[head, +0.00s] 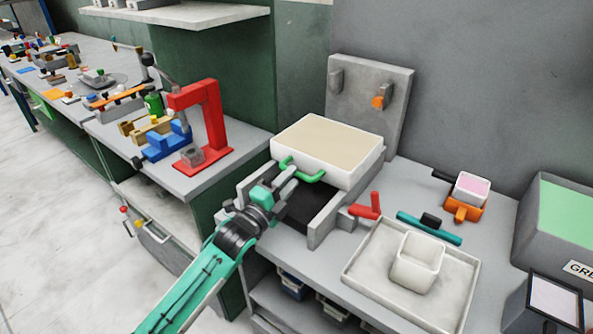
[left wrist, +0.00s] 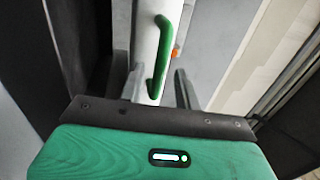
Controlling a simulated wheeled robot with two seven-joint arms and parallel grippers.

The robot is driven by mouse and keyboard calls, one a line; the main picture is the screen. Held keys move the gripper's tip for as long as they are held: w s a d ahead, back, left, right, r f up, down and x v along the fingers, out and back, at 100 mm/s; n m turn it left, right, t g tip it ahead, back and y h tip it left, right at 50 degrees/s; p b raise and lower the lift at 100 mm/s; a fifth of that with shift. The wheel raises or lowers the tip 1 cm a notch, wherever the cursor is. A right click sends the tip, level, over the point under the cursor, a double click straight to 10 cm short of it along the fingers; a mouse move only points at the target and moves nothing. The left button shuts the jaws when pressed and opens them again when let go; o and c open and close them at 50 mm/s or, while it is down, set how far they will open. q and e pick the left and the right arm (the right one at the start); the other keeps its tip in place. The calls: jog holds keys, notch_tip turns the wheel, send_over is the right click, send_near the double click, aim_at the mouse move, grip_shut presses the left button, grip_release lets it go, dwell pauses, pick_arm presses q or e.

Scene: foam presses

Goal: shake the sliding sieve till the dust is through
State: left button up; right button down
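The sliding sieve (head: 335,165) is a white box with an even, pale tan fill. It sits at the back of a grey railed frame (head: 322,225) with a dark bed between the rails. Its green handle (head: 305,174) is on the front face and also shows in the left wrist view (left wrist: 158,75). My left gripper (head: 280,176) is at the handle's left part. In the left wrist view its fingers (left wrist: 153,82) stand apart on either side of the handle, with a gap visible. Whether a finger touches the handle I cannot tell. My right gripper is out of view.
A grey back plate with an orange knob (head: 378,101) stands behind the sieve. A red lever (head: 367,207) and a pale tray (head: 370,283) holding a white cup (head: 417,262) are to the right. A red press (head: 212,120) stands on the left bench.

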pick_arm(q)
jog(key=shift+x, duration=1.65)
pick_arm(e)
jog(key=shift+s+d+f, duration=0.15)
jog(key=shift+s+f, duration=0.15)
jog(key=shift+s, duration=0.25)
pick_arm(q)
grip_shut()
